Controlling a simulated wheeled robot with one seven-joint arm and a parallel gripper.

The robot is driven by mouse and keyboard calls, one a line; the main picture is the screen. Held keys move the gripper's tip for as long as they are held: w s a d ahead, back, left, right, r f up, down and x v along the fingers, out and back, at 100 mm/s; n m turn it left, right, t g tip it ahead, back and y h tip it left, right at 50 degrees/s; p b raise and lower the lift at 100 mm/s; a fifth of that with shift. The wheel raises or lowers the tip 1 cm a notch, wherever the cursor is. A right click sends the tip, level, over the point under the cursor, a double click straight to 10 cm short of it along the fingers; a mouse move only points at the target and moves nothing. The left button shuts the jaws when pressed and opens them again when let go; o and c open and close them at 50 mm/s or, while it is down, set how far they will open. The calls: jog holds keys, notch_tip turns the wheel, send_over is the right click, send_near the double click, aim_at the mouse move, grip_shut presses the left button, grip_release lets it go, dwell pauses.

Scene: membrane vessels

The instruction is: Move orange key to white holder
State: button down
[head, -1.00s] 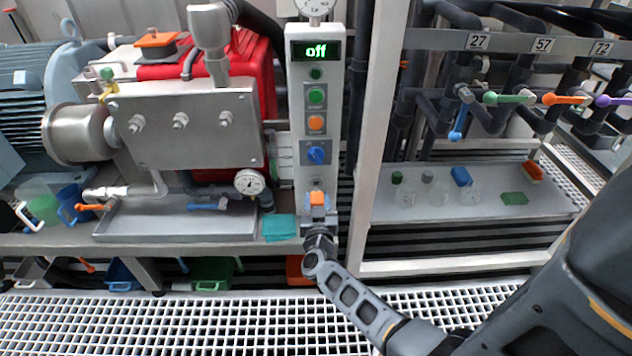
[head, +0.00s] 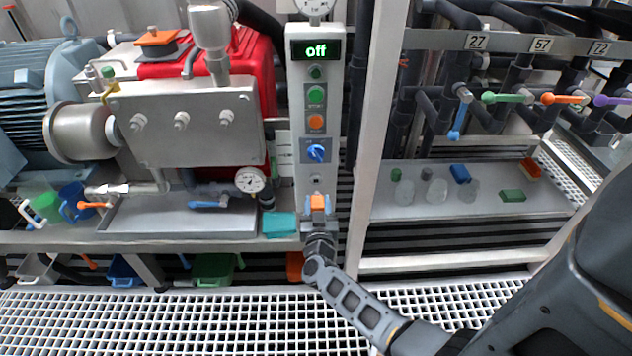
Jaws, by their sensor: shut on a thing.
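The orange key (head: 318,201) shows as a small orange block at the lower front of the pale control column. My gripper (head: 318,207) points up at it from below, shut on it, with a finger at each side. The key's lower part is hidden between the fingers. A small dark slot (head: 316,180) is in the column's face just above the key. I cannot tell for sure which part is the white holder; a white panel with small marks (head: 285,152) stands just left of the column.
The control column (head: 331,120) carries a display reading "off", green and orange buttons and a blue rotary switch (head: 316,153). A teal cloth-like piece (head: 279,225) lies left of my gripper.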

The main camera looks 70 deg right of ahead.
notch_tip(320, 180, down, 12)
jog(key=b, duration=1)
jog(key=shift+s+a+r, duration=0.2)
jog(key=shift+a, duration=0.25)
jog(key=shift+b+x, duration=1.55)
jog(key=shift+x, duration=1.25)
jog(key=shift+d, duration=0.1)
jog(key=shift+r+p, duration=0.1)
jog(key=shift+p, duration=0.55)
jog(key=shift+w+d, duration=0.25)
jog(key=shift+d, duration=0.3)
jog(key=shift+c, duration=2.4)
grip_release()
jog(key=shift+a, duration=0.1)
